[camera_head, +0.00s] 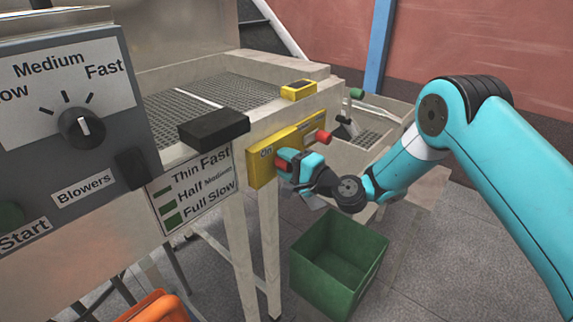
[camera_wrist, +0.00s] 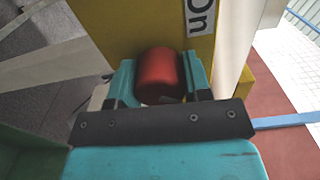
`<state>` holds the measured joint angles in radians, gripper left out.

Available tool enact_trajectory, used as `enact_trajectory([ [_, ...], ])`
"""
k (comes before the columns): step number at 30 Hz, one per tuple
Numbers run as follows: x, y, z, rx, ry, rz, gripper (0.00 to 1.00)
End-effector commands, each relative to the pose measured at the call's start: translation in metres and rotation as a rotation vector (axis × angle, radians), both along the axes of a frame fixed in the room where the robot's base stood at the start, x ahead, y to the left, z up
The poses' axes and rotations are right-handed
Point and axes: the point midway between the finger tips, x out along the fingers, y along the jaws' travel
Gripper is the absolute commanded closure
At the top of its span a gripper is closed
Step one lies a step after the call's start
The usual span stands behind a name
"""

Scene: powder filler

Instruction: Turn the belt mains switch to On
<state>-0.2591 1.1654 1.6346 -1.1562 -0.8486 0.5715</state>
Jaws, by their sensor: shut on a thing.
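The belt mains switch is a yellow box (camera_head: 262,168) on the machine's side, with an "On" label (camera_head: 266,153) at its left end. The label also shows in the wrist view (camera_wrist: 199,14). A red knob (camera_wrist: 160,75) sticks out of the box. My gripper (camera_wrist: 158,88) is shut on this red knob, one finger on each side of it. In the head view my gripper (camera_head: 289,164) is at the box's front, just right of the label, and mostly hides the knob. A second red knob (camera_head: 322,137) stands at the box's right end. The knob's turn angle cannot be told.
A green crate (camera_head: 338,262) stands on the floor below my gripper. A black block (camera_head: 214,128) and a yellow-topped box (camera_head: 299,90) sit on the machine's edge. A panel with a speed dial (camera_head: 82,127) is at left. An orange thing (camera_head: 158,307) is at bottom left.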

Motion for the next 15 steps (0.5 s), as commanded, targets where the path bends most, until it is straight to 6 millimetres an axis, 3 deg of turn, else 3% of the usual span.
enact_trajectory([
  [15,0.0007,-0.0015,-0.0007,0.102,0.132,-0.004,0.79],
])
